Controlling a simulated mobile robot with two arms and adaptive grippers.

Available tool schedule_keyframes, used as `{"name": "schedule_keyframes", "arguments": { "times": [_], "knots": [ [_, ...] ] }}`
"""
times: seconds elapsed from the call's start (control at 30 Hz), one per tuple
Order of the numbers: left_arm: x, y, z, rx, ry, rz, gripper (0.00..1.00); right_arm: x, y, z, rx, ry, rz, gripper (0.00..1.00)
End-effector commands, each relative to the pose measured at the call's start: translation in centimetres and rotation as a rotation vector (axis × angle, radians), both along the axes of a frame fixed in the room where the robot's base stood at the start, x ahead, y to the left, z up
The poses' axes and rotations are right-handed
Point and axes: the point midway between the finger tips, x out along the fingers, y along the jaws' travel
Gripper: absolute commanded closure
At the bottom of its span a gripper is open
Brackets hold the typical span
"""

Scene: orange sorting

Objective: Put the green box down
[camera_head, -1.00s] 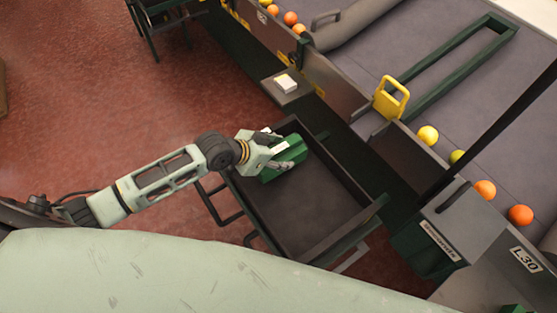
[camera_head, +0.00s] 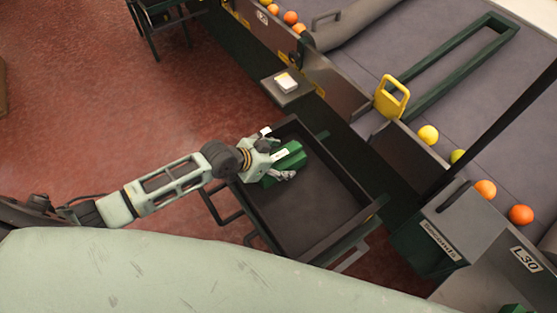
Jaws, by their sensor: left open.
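The green box (camera_head: 290,157) is at the upper left end of the dark cart tray (camera_head: 335,238), beside my left gripper. It has a pale label on its side. My left gripper (camera_head: 284,163) is open, with one finger on the near side of the box and the other on its far side, partly hidden. The gripper covers part of the box, so I cannot tell whether the fingers touch it. My right gripper does not show.
The rest of the tray is empty. A conveyor with a yellow handle (camera_head: 391,98) and several oranges and yellow fruits runs along the right. A small grey stand (camera_head: 287,88) is beyond the tray. Red floor lies open at left.

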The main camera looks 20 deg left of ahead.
Motion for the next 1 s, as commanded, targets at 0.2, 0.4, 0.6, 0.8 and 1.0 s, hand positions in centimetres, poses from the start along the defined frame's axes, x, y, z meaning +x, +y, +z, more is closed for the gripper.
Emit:
{"name": "schedule_keyframes", "arguments": {
  "times": [0.2, 0.4, 0.6, 0.8, 1.0],
  "knots": [
    [0.0, 0.0, 0.4, 0.000, 0.000, 0.000, 0.27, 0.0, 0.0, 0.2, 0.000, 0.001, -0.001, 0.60],
    [-1.7, 1.3, 2.3, 0.002, -0.001, -0.002, 0.27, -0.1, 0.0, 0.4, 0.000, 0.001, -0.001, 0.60],
    [-4.1, 3.3, 5.4, 0.003, 0.000, -0.001, 0.27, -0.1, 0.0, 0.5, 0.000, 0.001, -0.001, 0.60],
    [-6.0, 4.7, 7.7, 0.001, 0.002, 0.000, 0.27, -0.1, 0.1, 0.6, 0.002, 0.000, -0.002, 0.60],
    [-6.7, 5.2, 8.7, 0.000, 0.000, -0.001, 0.27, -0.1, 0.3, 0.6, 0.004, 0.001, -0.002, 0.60]
  ]
}}
